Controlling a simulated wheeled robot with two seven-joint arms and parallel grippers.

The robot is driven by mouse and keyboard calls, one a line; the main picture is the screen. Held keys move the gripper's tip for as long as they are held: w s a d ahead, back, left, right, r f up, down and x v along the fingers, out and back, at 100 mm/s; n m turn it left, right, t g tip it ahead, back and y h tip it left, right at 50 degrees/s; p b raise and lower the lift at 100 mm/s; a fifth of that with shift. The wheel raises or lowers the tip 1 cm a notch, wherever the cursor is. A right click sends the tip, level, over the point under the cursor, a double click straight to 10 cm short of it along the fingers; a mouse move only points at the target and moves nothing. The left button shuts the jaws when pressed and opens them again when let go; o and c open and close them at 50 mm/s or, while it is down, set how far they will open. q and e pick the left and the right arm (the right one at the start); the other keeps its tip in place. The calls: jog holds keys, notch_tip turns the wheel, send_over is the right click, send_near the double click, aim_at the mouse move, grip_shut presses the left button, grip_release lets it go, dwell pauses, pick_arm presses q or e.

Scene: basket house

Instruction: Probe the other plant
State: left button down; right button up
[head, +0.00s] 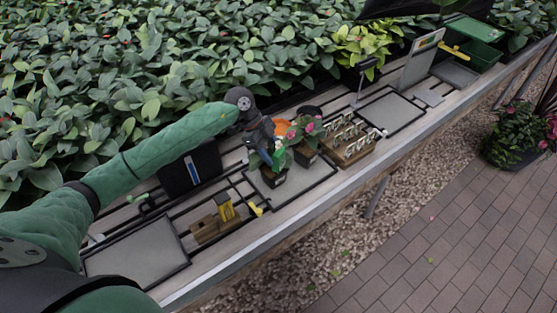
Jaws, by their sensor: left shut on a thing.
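My left gripper (271,145) reaches in from the left over the bench and is shut on a small blue-and-white probe (277,156), mostly hidden by the gripper. The probe is right at the nearer potted plant (274,179), which has green leaves and a dark pot on a grey tray. I cannot tell whether its tip touches the soil. The other potted plant (306,152), with pink flowers, stands just behind and to the right. An orange thing shows partly behind the gripper. My right gripper is not in view.
A wooden rack (349,143) with several small pale items stands right of the plants. A wooden block (213,226) with a yellow piece sits in front left. Empty grey trays (138,255) lie at the left and right (391,112). Dense foliage borders the bench behind.

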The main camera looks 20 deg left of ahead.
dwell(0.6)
pick_arm(q)
jog(key=c, duration=0.6)
grip_release()
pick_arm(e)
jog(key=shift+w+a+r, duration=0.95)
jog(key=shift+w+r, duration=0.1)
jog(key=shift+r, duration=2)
pick_arm(q)
jog(key=shift+p+v, duration=1.95)
jog(key=shift+v, duration=1.95)
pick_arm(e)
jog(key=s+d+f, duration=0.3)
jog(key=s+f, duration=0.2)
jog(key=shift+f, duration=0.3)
